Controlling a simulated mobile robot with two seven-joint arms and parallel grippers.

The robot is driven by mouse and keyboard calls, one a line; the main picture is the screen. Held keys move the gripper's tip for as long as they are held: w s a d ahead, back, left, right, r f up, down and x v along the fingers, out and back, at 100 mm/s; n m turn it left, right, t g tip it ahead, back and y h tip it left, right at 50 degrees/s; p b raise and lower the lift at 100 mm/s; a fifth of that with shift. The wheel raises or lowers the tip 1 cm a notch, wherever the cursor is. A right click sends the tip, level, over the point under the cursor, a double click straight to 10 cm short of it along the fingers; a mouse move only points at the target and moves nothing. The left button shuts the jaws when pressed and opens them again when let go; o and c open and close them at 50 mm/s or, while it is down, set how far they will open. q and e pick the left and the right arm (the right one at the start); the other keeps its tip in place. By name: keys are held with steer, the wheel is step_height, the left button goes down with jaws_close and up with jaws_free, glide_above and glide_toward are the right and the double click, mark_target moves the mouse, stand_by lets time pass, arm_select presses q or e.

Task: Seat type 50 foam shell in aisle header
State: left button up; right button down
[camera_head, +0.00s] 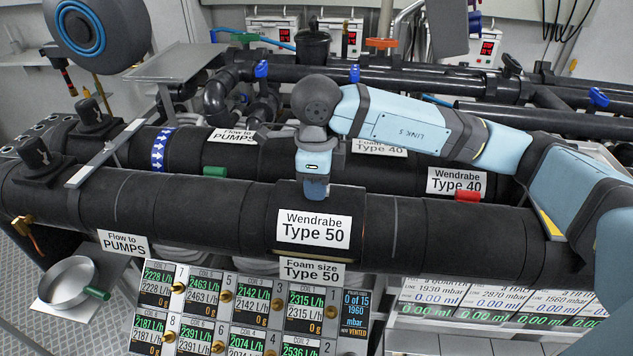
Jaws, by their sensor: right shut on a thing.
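The Type 50 foam shell (345,210) is a black curved piece with a white "Wendrabe Type 50" label. It lies along the thick black front header (430,232), lined up with it, and stands slightly proud of the neighbouring black surface. I cannot tell whether it is fully down in its place. My right gripper (314,192) comes from above and is shut on the shell's upper edge. The fingertips are partly hidden at the shell. A "Foam size Type 50" sign (312,269) hangs just below the shell. My left gripper is not in view.
A second black header with Type 40 labels (457,182) runs behind, with a green block (215,171) and a red block (467,196) between. Flow displays (240,310) stand below the front header. A metal pan (68,283) is at lower left.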

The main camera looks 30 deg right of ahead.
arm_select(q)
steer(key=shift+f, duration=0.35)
arm_select(e)
steer(key=shift+f, duration=0.35)
arm_select(q)
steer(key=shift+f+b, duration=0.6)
steer(key=shift+b, duration=0.1)
arm_select(e)
steer(key=shift+f, duration=0.5)
steer(key=c, duration=0.9)
jaws_free()
steer(key=shift+r, duration=0.65)
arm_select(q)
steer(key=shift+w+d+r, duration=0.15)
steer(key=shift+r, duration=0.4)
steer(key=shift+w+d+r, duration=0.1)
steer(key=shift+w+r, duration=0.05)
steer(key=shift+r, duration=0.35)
arm_select(e)
step_height(320, 180, up, 13)
steer(key=shift+f, duration=0.1)
